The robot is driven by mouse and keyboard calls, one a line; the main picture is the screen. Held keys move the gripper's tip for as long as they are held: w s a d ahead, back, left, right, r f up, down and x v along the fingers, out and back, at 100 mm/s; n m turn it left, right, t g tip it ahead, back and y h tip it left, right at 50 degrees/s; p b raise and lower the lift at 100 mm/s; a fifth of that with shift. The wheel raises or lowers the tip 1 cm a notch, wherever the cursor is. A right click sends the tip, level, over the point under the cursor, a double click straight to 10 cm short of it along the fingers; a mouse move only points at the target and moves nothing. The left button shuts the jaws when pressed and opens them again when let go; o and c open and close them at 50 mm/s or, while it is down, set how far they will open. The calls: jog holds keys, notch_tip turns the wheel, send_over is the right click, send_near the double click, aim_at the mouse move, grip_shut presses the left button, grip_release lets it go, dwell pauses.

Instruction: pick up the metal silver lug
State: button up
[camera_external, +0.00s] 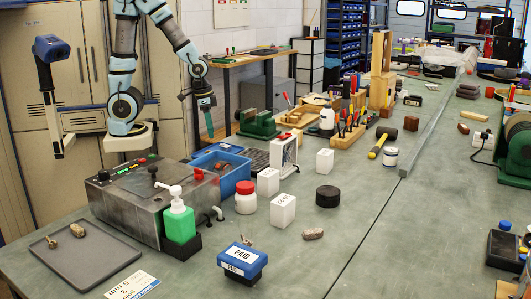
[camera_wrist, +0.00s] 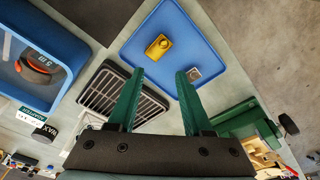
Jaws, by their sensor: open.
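In the wrist view, a small silver square piece (camera_wrist: 194,73), which looks like the metal lug, lies on a flat blue tray (camera_wrist: 180,32). A brass-yellow piece (camera_wrist: 158,46) lies on the same tray, up and left of it. My gripper (camera_wrist: 160,73) is open and empty, its green fingers spread wide. The silver piece appears just beside the right fingertip; the height between them is hard to judge. In the external view my gripper (camera_external: 209,132) hangs above the bench's back left edge, fingers pointing down. I cannot make out the lug there.
A blue bin (camera_wrist: 72,60) holding an orange-and-dark item and a black grille (camera_wrist: 100,92) lie left of the tray. A green metal fixture (camera_wrist: 220,118) stands to its right. A grey control box (camera_external: 150,196) and a blue bin (camera_external: 238,174) stand near my arm.

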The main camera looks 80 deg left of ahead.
jog(key=shift+o, duration=1.2)
jog(key=shift+r, duration=0.1)
